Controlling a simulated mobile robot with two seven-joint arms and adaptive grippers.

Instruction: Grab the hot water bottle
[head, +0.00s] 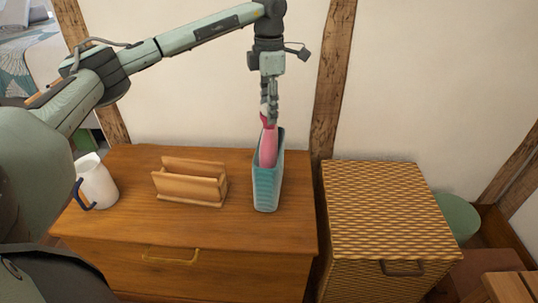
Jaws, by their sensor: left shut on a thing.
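A pink hot water bottle (268,148) stands upright in a narrow teal holder (266,190) on the wooden dresser. My left gripper (268,112) points straight down from above and is shut on the top of the hot water bottle. The lower part of the bottle is hidden inside the holder. My right gripper does not show.
A wooden letter rack (190,186) stands left of the holder on the dresser (140,222). A white mug (97,184) with a blue handle is further left. A woven hamper (385,210) stands to the right. Wooden posts and a wall are behind.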

